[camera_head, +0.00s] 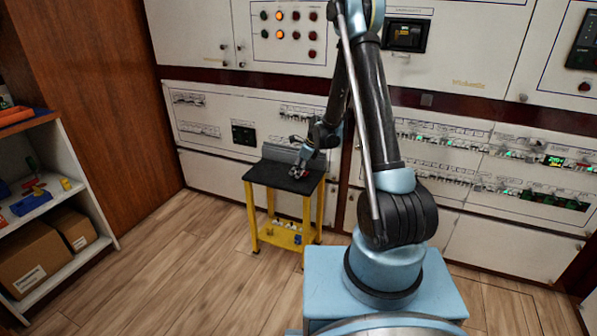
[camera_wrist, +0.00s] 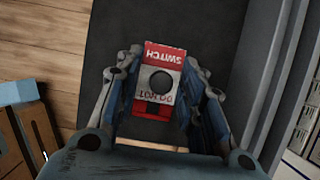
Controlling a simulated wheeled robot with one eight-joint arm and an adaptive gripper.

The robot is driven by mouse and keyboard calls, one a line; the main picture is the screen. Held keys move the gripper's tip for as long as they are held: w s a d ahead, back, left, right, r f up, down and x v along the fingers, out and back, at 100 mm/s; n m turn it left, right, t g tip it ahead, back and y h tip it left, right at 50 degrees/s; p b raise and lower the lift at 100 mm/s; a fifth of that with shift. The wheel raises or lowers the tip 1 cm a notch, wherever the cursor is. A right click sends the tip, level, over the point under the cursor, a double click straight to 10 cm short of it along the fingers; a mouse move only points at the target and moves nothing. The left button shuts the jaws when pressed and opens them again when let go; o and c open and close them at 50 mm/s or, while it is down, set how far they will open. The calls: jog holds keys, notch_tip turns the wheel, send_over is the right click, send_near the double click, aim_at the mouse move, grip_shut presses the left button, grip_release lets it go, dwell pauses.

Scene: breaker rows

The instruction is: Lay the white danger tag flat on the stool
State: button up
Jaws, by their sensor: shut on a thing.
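In the head view my gripper (camera_head: 299,172) is over the black top of the yellow stool (camera_head: 271,179), with a small red bit of the tag showing. The stool's dark top (camera_wrist: 212,30) lies behind the tag in the wrist view. I cannot tell whether the tag touches the top.
A grey ridged block (camera_head: 281,152) stands along the stool's back edge, close to my gripper. The stool's lower shelf (camera_head: 278,238) holds small items. Breaker panels (camera_head: 205,120) stand behind. A shelf unit (camera_head: 88,190) with boxes is at left. Wooden floor between is clear.

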jog(key=shift+f, duration=0.6)
jog(key=o, duration=0.9)
jog(key=shift+c, duration=0.2)
jog(key=shift+r, duration=0.1)
jog(key=v, duration=1.1)
jog(key=shift+r, duration=0.35)
jog(key=shift+d, duration=0.15)
